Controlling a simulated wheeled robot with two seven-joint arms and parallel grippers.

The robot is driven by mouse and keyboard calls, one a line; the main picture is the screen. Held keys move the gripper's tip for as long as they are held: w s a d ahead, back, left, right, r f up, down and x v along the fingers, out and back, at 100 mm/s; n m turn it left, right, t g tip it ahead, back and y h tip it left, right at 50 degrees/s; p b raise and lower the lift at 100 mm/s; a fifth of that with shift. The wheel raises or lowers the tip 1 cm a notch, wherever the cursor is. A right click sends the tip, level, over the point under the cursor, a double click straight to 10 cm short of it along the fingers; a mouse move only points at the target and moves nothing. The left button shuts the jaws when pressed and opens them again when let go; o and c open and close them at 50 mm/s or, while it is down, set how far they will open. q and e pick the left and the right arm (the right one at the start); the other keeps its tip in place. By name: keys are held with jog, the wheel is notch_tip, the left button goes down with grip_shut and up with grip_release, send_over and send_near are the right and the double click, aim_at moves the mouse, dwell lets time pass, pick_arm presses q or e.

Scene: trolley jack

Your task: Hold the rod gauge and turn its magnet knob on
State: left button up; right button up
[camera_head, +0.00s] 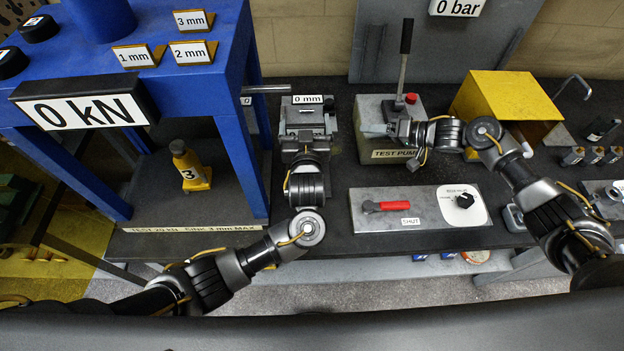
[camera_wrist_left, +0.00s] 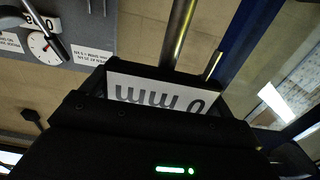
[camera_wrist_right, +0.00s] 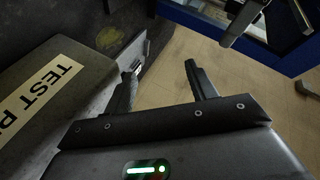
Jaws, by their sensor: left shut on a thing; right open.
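The rod gauge (camera_head: 308,99) is a small grey block with a "0 mm" label and a thin rod running left toward the blue press. My left gripper (camera_head: 306,130) is shut on it from the front. In the left wrist view the gauge's label (camera_wrist_left: 155,96) is upside down just beyond the gripper body, with the rod behind it. My right gripper (camera_head: 368,129) is open and empty, beside the test pump, pointing left toward the gauge with a gap between. Its two spread fingers show in the right wrist view (camera_wrist_right: 162,80). I cannot make out the magnet knob in any view.
The blue press (camera_head: 232,110) stands at the left, with a yellow bottle jack (camera_head: 189,165) in it. The test pump (camera_head: 397,155) with its upright lever (camera_head: 404,60) is close to my right gripper. A valve panel (camera_head: 420,207) with a red handle lies in front. A yellow box (camera_head: 505,100) stands behind my right arm.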

jog(key=s+a+f+m+g, duration=0.1)
jog(key=s+a+f+g, duration=0.2)
jog(key=s+a+g, duration=0.5)
jog(key=a+f, duration=0.2)
jog(key=a, duration=0.1)
jog(key=a+f+t, duration=0.1)
jog(key=a+f, duration=0.1)
jog(key=a, duration=0.1)
jog(key=s+a+f+t, duration=0.1)
jog(key=a+f, duration=0.1)
jog(key=a, duration=0.1)
jog(key=shift+f+h, duration=0.1)
jog(key=shift+h, duration=0.2)
jog(key=shift+w, duration=0.1)
jog(key=c, duration=1)
jog(key=shift+f+m+y, duration=0.2)
jog(key=shift+m+y, duration=0.1)
jog(key=shift+y, duration=1.2)
